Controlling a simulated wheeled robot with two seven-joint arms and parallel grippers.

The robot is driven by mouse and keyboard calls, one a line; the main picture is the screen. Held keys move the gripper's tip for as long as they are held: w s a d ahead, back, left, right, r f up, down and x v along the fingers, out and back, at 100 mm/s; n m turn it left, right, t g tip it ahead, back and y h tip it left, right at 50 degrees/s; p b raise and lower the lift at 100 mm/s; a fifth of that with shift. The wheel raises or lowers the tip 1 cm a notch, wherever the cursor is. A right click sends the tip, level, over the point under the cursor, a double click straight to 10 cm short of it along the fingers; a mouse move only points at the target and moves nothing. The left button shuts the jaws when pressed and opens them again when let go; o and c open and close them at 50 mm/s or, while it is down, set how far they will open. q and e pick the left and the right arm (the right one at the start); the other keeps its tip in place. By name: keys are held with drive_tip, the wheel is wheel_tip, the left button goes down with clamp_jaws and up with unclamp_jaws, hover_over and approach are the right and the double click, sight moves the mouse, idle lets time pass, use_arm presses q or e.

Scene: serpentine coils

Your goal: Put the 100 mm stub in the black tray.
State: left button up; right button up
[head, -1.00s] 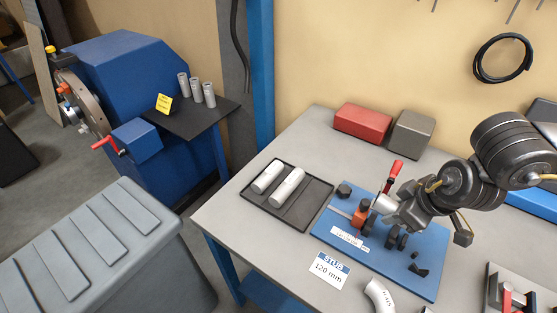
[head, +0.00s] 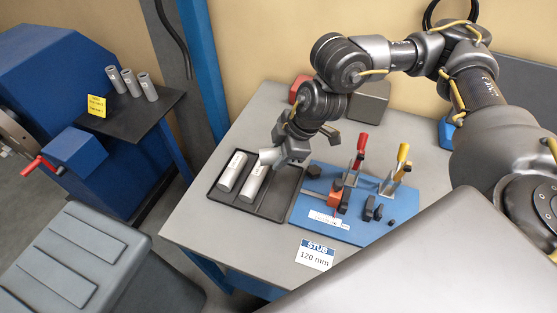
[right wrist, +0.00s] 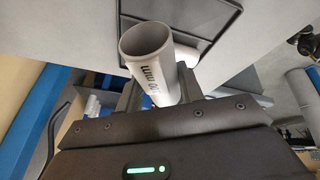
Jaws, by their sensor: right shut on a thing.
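My right gripper (head: 280,153) is shut on a short light-grey stub (head: 266,156), which also shows in the right wrist view (right wrist: 150,55). Its printed label reads partly as "00 mm"; the first digit is hard to make out. The stub is tilted, over the back right part of the black tray (head: 274,208). The tray holds two pale stubs lying side by side, a left one (head: 232,171) and a right one (head: 254,183). I cannot tell whether the held stub touches anything below. My left gripper is out of view.
Right of the tray is a blue fixture board (head: 370,231) with red- and yellow-handled clamps standing up. A "STUB 120 mm" card (head: 315,254) lies in front. A grey box (head: 368,103) stands behind. Several stubs stand on a black shelf (head: 140,108) by the blue machine.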

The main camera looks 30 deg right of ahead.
drive_tip(key=n, duration=0.1)
drive_tip(key=n+g+p, duration=0.1)
drive_tip(key=n+y, duration=0.1)
drive_tip(key=n, duration=0.1)
drive_tip(key=shift+a+f+g, duration=0.2)
drive_tip(key=shift+a+g, duration=0.05)
drive_tip(key=shift+g, duration=0.15)
drive_tip(key=n, duration=0.1)
drive_tip(key=n+p, duration=0.1)
drive_tip(key=shift+s+f+n+g, duration=0.15)
drive_tip(key=shift+s+n+g, duration=0.15)
drive_tip(key=shift+g, duration=0.1)
use_arm(q)
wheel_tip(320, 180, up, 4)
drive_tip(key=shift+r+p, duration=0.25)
drive_tip(key=shift+p, duration=0.65)
use_arm(e)
drive_tip(key=n, duration=0.2)
drive_tip(key=s+n+g, duration=0.1)
drive_tip(key=n, duration=0.1)
drive_tip(key=f+n+g, duration=0.1)
drive_tip(key=n, duration=0.1)
drive_tip(key=shift+s+a, duration=0.15)
drive_tip(key=shift+s, duration=0.15)
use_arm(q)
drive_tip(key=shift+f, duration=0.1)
use_arm(e)
drive_tip(key=shift+f, duration=0.1)
